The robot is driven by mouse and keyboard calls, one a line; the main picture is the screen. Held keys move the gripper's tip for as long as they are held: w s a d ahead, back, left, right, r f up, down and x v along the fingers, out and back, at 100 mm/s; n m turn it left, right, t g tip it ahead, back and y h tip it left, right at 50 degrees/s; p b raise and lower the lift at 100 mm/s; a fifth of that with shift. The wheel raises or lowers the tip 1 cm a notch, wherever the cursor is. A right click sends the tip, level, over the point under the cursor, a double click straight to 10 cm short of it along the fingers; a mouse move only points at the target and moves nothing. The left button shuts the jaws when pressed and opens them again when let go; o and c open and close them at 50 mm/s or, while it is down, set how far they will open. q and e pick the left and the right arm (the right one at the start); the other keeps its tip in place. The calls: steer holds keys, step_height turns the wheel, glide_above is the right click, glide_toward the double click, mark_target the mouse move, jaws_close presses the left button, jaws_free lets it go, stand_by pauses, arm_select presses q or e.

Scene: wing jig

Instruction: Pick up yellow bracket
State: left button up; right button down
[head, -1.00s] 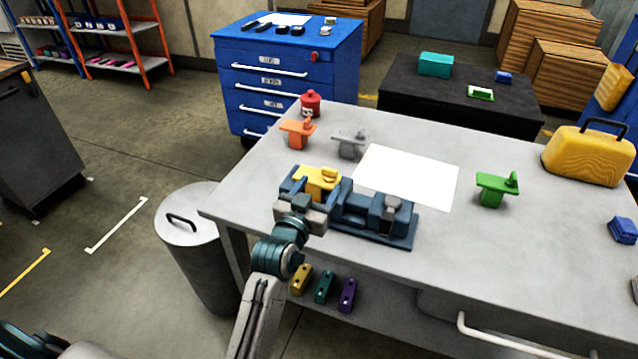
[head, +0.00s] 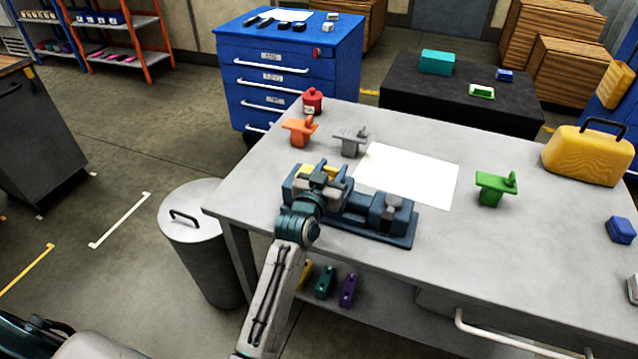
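The yellow bracket (head: 305,171) sits in the left part of the blue jig (head: 374,237) on the grey workbench. My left gripper (head: 326,173) is over the bracket and covers much of it, so only small yellow patches show around the fingers. The fingers are at the bracket's top, but I cannot tell whether they are open or closed on it. My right gripper is not in view.
An orange bracket (head: 299,131), a grey bracket (head: 350,142) and a green bracket (head: 494,187) stand on the workbench (head: 470,250). A white sheet (head: 408,176) lies behind the jig. A red bottle (head: 312,102) stands near the back left corner.

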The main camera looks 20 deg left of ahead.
arm_select(q)
jaws_close()
